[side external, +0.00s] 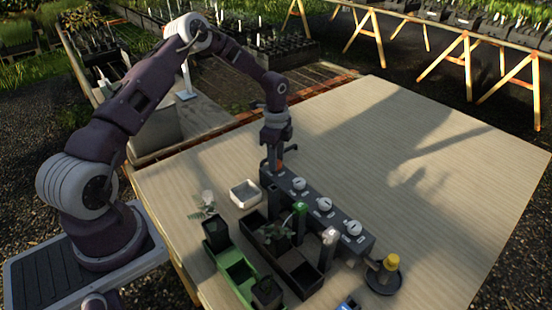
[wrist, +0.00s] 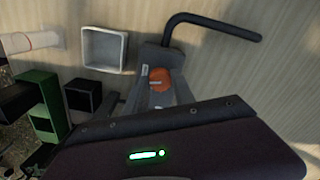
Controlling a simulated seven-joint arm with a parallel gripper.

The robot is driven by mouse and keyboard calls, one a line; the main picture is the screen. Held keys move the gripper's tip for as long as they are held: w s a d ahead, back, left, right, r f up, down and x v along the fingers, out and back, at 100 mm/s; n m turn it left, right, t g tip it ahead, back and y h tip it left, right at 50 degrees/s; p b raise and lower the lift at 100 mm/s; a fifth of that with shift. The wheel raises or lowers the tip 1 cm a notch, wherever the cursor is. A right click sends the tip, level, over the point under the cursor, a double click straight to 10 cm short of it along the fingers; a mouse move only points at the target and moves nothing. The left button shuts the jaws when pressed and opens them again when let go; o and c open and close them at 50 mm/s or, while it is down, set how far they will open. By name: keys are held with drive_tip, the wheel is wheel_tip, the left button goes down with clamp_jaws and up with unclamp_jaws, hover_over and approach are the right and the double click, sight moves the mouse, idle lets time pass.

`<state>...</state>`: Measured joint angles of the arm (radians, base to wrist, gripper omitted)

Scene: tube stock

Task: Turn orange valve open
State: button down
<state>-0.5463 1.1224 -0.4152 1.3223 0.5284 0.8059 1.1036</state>
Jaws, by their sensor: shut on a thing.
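The orange valve (wrist: 160,80) is a round knob with a pale mark on top. It sits near the end of a dark manifold block (wrist: 153,56). In the side view only a bit of the valve (side external: 281,166) shows under my gripper (side external: 273,165), which points down at the block's far end. In the wrist view the fingers of my gripper (wrist: 163,92) reach to the valve from both sides and are shut on it. The near side of the knob is partly hidden by the fingers. Several white knobs (side external: 323,204) sit along the rest of the block (side external: 310,213).
A black bent pipe (wrist: 215,25) leaves the block's end. A white square dish (side external: 245,194), green trays (side external: 233,263) and black planters (side external: 305,273) stand close by. A yellow-topped item (side external: 391,262) stands at the near end. The table's right side (side external: 440,170) is clear.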

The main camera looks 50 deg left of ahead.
drive_tip(key=n, duration=1.1)
drive_tip(key=shift+d, duration=0.1)
drive_tip(key=shift+n, duration=2.1)
drive_tip(key=c, duration=1.1)
unclamp_jaws()
drive_tip(key=shift+o, duration=0.2)
drive_tip(key=shift+r, duration=0.1)
